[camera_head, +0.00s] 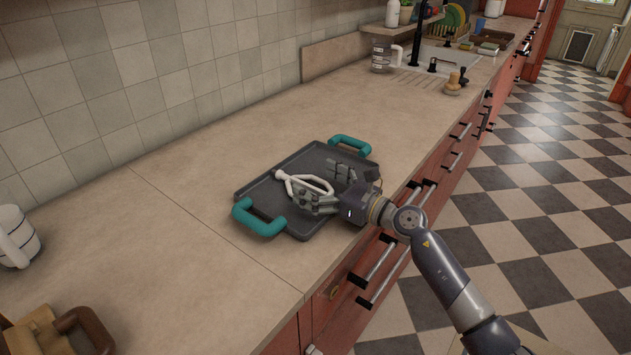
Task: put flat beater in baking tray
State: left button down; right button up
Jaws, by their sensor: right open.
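The baking tray (262,192) is dark grey with teal handles at its two ends. It lies flat on the countertop in the middle of the head view. The flat beater (303,181) is pale and loop-shaped. It is over the tray's surface, next to my right gripper's near finger, which hides part of it. My right gripper (334,187) is over the tray with its fingers spread apart, so it is open. I cannot tell whether the beater still touches the near finger. My left gripper is not in view.
A white jug (14,238) stands at the left edge and a brown wooden item (45,332) at the lower left. The counter (150,240) is clear around the tray. A clear jug (382,56), a wooden-topped item (453,84) and a sink with a dark tap are farther back.

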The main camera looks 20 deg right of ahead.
jog(key=shift+r, duration=0.15)
jog(key=b+v, duration=0.1)
jog(key=v, duration=0.9)
jog(key=shift+s+d+f+b, duration=0.1)
jog(key=shift+f+b, duration=0.1)
jog(key=shift+b, duration=0.2)
jog(key=shift+v, duration=0.85)
jog(key=shift+r, duration=0.15)
